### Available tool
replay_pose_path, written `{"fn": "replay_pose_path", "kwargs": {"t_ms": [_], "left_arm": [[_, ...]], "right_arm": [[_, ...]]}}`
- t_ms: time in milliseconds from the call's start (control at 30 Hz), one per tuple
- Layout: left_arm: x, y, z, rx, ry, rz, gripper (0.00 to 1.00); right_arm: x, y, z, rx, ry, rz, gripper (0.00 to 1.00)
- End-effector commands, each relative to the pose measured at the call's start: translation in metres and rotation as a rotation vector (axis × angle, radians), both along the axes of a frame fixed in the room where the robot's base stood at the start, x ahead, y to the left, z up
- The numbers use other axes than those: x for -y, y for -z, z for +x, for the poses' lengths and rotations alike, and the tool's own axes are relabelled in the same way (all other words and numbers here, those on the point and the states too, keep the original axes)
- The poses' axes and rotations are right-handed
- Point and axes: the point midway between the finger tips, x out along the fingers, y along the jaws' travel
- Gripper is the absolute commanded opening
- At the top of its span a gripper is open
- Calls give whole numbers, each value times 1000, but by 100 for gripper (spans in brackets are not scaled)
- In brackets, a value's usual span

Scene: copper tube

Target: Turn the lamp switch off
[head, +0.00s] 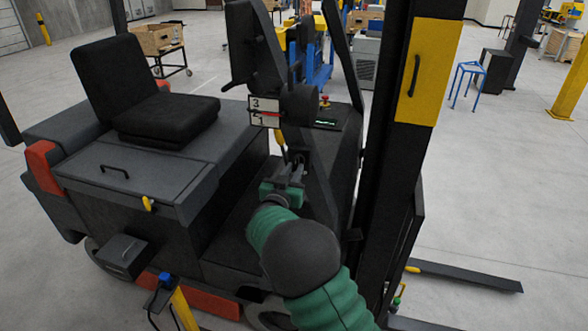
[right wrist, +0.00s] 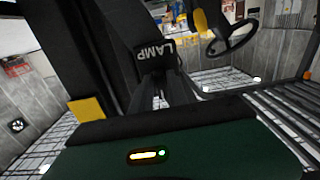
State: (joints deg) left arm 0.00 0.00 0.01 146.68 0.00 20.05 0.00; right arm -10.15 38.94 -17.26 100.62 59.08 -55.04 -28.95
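A dark part with a white "LAMP" label (right wrist: 155,52) shows in the right wrist view, the lettering turned over. The lamp switch itself cannot be made out, and its on or off position does not show. My right gripper (head: 291,168), at the end of a green arm, is in front of the forklift's dark control column in the head view. In the right wrist view its dark fingers (right wrist: 165,88) point toward the labelled part. Whether they are apart or touch the part is unclear. My left gripper is not in view.
The forklift has a black seat (head: 140,95), a control console (head: 335,120) with a red button (head: 324,101), and a dark mast (head: 385,150) with a yellow panel (head: 430,70) close to the right of my arm. A steering wheel (right wrist: 233,38) shows in the right wrist view. Open floor lies right.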

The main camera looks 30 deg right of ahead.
Motion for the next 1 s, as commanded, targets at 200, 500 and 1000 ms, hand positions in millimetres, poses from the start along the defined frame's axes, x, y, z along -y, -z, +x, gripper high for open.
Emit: {"fn": "replay_pose_path", "kwargs": {"t_ms": [200, 500, 1000], "left_arm": [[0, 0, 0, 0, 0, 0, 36], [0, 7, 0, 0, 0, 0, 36], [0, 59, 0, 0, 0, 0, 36]], "right_arm": [[1, -4, 0, 9, 2, -3, 36], [-6, -4, -5, 14, 1, -5, 36], [-108, -1, -90, 12, -2, -3, 36]]}}
